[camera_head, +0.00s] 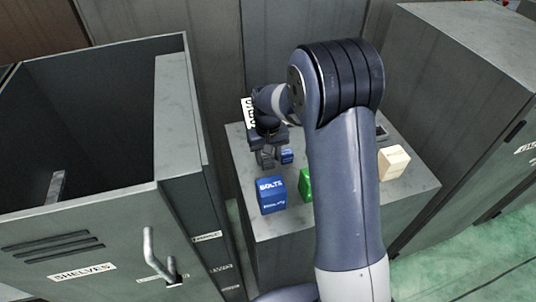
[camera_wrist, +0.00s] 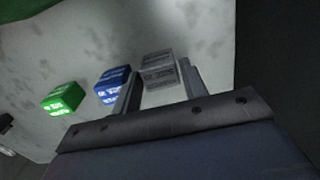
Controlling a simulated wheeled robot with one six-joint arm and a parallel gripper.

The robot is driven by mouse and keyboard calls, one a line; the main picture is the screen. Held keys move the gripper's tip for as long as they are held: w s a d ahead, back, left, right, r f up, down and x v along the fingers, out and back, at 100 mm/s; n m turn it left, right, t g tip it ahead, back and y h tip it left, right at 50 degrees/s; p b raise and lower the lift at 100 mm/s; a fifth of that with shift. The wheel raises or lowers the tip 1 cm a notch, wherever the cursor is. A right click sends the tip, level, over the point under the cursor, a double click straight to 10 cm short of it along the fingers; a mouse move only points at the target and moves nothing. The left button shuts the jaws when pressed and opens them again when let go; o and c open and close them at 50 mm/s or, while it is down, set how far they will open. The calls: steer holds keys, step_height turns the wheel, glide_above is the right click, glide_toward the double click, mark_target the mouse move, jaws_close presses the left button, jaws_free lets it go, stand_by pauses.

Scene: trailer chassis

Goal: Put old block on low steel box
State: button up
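A worn grey block (camera_wrist: 158,68) with faint lettering lies between the fingers of my gripper (camera_wrist: 157,78) in the wrist view; it may be the old block. The fingers are apart, with a small gap showing at the left one; the right one is very close to the block. In the head view my gripper (camera_head: 266,158) reaches down over the back left of a low grey steel box top (camera_head: 330,215), possibly the low steel box. I cannot make out the grey block there.
A blue BOLTS block (camera_head: 272,194), a small blue block (camera_head: 287,156), a green block (camera_head: 305,185) and a cream block (camera_head: 393,162) stand on the same top. A taller, open-topped steel cabinet (camera_head: 180,110) is left; another cabinet (camera_head: 480,50) is right.

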mark_target(268, 157)
steer(key=shift+o, duration=0.3)
step_height(268, 157, up, 12)
steer(key=shift+r, duration=0.2)
